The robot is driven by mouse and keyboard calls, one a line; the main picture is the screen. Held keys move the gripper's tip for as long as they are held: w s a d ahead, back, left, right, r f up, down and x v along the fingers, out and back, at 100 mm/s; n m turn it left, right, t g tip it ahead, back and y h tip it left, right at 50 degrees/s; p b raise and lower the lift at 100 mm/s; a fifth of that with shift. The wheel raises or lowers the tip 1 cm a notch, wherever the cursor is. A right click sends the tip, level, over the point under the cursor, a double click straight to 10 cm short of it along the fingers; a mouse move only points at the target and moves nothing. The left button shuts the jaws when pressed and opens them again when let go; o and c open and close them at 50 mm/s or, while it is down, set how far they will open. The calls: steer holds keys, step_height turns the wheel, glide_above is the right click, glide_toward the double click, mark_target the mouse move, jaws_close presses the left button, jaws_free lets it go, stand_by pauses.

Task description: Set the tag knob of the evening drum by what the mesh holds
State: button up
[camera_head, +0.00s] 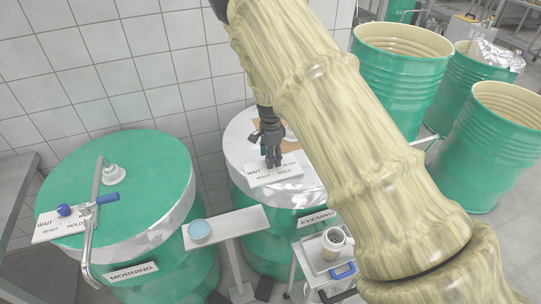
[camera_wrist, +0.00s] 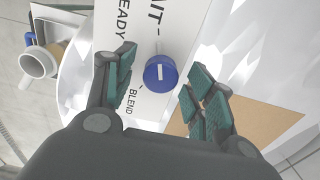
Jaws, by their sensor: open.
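The evening drum (camera_head: 268,242) is green with a pale foil-like top and an EVENING label. The blue tag knob (camera_wrist: 160,73) carries a short white bar, near upright in the wrist view. My gripper (camera_head: 272,162) is over the plate, its open fingers (camera_wrist: 161,63) on either side of the knob with gaps. In the head view the gripper hides the knob. I cannot make out a mesh or its contents.
The morning drum (camera_head: 120,175) at left has a plate with a blue knob and a clamp lever. A white cup (camera_head: 334,238) sits on a small cart. Open green drums (camera_head: 400,85) stand at right.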

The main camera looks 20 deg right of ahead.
steer(key=c, duration=1)
steer(key=shift+n, duration=0.3)
steer(key=n+b, duration=0.1)
steer(key=n, duration=0.2)
steer(key=shift+n+b, duration=0.3)
steer(key=shift+b, duration=0.05)
steer(key=n+b, duration=0.1)
steer(key=n, duration=0.3)
steer(key=shift+w+n, duration=0.1)
steer(key=shift+n, duration=0.2)
steer(key=n+b, duration=0.1)
steer(key=n, duration=0.3)
steer(key=shift+n, duration=0.3)
steer(key=shift+n+b, duration=0.35)
steer(key=shift+n, duration=1.85)
